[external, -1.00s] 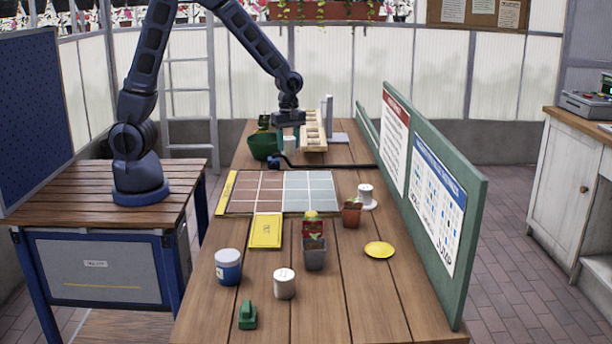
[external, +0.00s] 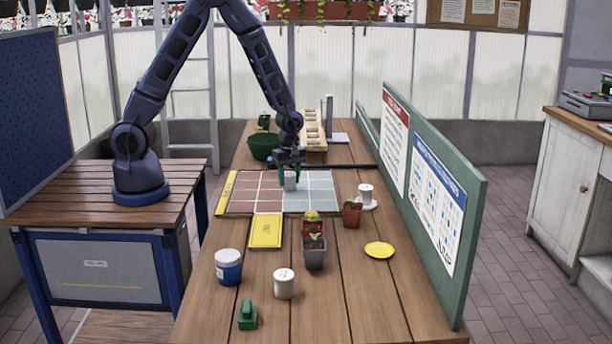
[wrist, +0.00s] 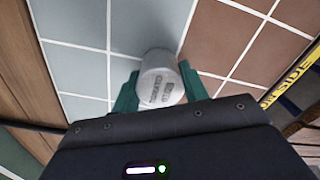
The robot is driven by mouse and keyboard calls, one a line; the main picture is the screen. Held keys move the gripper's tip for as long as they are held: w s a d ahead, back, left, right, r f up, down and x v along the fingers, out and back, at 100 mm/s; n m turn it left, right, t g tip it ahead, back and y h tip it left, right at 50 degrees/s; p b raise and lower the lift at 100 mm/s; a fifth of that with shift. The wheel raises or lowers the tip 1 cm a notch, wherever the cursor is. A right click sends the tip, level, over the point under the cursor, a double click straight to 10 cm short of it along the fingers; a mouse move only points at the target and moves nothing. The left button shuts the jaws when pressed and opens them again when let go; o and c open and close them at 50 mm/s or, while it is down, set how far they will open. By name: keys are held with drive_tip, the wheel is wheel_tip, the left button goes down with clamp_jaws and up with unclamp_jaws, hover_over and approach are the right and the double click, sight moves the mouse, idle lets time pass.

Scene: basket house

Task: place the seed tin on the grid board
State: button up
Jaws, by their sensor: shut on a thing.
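The seed tin is a small pale grey-white cylinder with dark lettering. In the wrist view the seed tin (wrist: 158,80) sits between the green fingers of my gripper (wrist: 157,92), which is shut on it. In the external view the tin (external: 291,182) is over the grid board, near the line between its brown and blue-grey halves, below my gripper (external: 290,172). The grid board (external: 242,190) lies flat on the wooden table; its tiles (wrist: 75,68) fill much of the wrist view. I cannot tell whether the tin touches the board.
A green bowl (external: 263,146) and a wooden rack (external: 312,130) are behind. A green partition (external: 450,215) borders the right.

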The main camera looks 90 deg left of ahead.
drive_tip(key=shift+f, duration=0.15)
drive_tip(key=o, duration=1)
wheel_tip(320, 180, up, 12)
wheel_tip(320, 180, up, 10)
drive_tip(key=m+t, duration=0.1)
drive_tip(key=m, duration=0.5)
hover_over(290, 174)
drive_tip(key=s+d, duration=0.3)
drive_tip(key=s, duration=0.2)
drive_tip(key=s+d+r+m+t, duration=0.2)
drive_tip(key=s+r+m, duration=0.5)
drive_tip(key=s, duration=0.4)
drive_tip(key=s+d+r+m+t, duration=0.1)
drive_tip(key=s+d+r+m, duration=0.3)
drive_tip(key=s+r+m, duration=0.3)
drive_tip(key=shift+s+d+r+m+t, duration=0.25)
drive_tip(key=shift+s+d+m+t, duration=0.15)
drive_tip(key=shift+s+m, duration=1.55)
